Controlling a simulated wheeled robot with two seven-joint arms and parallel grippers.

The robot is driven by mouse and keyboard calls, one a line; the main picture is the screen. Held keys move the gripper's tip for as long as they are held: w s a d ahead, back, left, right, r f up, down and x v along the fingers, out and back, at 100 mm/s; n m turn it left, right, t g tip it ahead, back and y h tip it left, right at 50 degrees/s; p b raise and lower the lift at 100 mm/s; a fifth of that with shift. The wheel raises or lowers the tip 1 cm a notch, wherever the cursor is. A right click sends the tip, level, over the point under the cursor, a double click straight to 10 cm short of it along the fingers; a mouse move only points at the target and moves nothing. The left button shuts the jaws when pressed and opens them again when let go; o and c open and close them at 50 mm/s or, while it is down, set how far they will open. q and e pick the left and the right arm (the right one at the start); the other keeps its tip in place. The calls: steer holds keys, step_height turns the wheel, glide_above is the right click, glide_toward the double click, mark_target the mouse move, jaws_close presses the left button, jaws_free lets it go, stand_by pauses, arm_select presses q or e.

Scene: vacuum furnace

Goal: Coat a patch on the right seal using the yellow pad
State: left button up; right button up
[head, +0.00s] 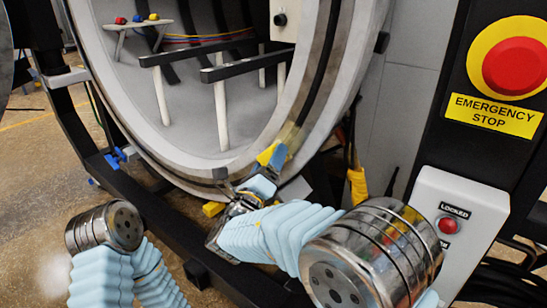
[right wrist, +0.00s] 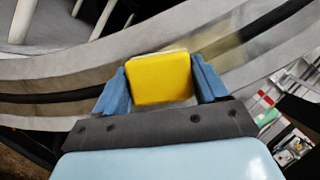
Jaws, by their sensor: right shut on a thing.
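My right gripper (head: 270,170) is at the lower right of the furnace's round opening and is shut on the yellow pad (head: 265,155). In the right wrist view the yellow pad (right wrist: 160,78) sits between the two blue fingers, in front of the seal (right wrist: 95,88). The seal (head: 322,62) is a dark band running around the pale rim of the opening. A yellowish patch (right wrist: 222,48) shows on the rim beside the pad. I cannot tell whether the pad touches the seal. My left arm shows at the lower left, but its gripper is out of view.
Inside the chamber are dark rails (head: 248,65) on white posts and a small stand (head: 138,23) with coloured balls. An emergency stop panel (head: 516,68) and a grey lock box (head: 455,225) stand at the right. A dark frame beam runs below the opening.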

steer(key=shift+w+a+f, duration=0.15)
steer(key=shift+w+f, duration=0.05)
steer(key=shift+f, duration=0.3)
steer(key=shift+r+p, duration=0.1)
steer(key=shift+p, duration=0.25)
steer(key=shift+s+d+r+p, duration=0.15)
steer(key=shift+s+r+p, duration=0.05)
steer(key=shift+r+p, duration=0.3)
steer(key=shift+s+d+r+p, duration=0.15)
steer(key=shift+r+p, duration=0.2)
steer(key=shift+r, duration=0.1)
steer(key=shift+s+d+r, duration=0.35)
steer(key=shift+d+r, duration=0.05)
steer(key=shift+r, duration=0.25)
steer(key=shift+s+d+r, duration=0.3)
steer(key=shift+d+r, duration=0.25)
steer(key=shift+r, duration=0.55)
steer(key=shift+s+d+r, duration=0.35)
steer(key=shift+d+r, duration=0.2)
steer(key=shift+r, duration=0.5)
steer(key=shift+s+d+r, duration=0.3)
steer(key=shift+d+r, duration=0.25)
steer(key=shift+r, duration=0.55)
steer(key=s+a, duration=0.3)
steer(key=s, duration=0.2)
steer(key=shift+a, duration=0.3)
steer(key=shift+s+a, duration=0.9)
steer(key=shift+s, duration=0.25)
